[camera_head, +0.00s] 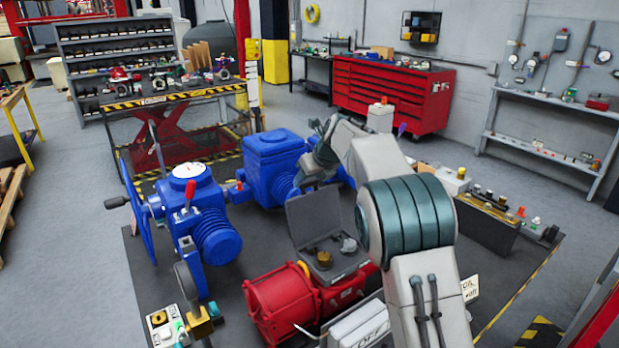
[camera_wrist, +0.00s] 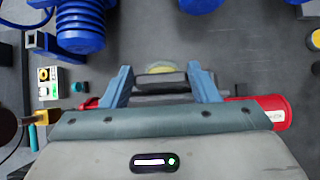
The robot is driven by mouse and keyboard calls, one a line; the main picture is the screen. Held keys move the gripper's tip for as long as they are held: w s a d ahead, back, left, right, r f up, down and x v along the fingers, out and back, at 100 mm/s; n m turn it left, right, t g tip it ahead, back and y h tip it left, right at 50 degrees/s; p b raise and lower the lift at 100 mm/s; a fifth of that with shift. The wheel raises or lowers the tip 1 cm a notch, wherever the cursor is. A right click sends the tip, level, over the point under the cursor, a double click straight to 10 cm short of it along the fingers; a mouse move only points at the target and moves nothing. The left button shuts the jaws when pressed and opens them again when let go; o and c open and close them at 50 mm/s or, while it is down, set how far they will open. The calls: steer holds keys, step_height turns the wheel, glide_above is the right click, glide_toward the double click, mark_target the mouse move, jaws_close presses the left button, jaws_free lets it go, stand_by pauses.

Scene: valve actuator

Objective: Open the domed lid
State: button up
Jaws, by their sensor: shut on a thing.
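The domed lid (camera_head: 313,218) is a flat grey panel standing roughly upright at the back of an open grey box (camera_head: 341,266) on the red actuator (camera_head: 283,301). Inside the box are a brass part (camera_head: 325,259) and a pale grey part. In the wrist view a pale yellowish dome (camera_wrist: 160,68) shows just beyond the lid's grey edge (camera_wrist: 160,80). My gripper (camera_head: 313,180) is at the lid's upper edge. In the wrist view its blue-grey fingers (camera_wrist: 160,75) are on either side of the grey edge, shut on it. The exact contact is partly hidden.
Blue actuators stand behind (camera_head: 268,165) and left (camera_head: 190,205) of the red one. A small control box (camera_head: 165,329) is at the front left, also in the wrist view (camera_wrist: 48,82). A low rack of small parts (camera_head: 487,222) stands to the right. Grey floor shows beyond.

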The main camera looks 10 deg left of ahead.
steer(key=shift+w+r, duration=0.1)
steer(key=shift+r, duration=0.35)
steer(key=o, duration=1.4)
steer(key=shift+f, duration=0.15)
steer(key=b+v, duration=0.3)
steer(key=v, duration=1)
steer(key=shift+s+d+r, duration=0.2)
steer(key=shift+s+r, duration=0.05)
steer(key=shift+s, duration=0.05)
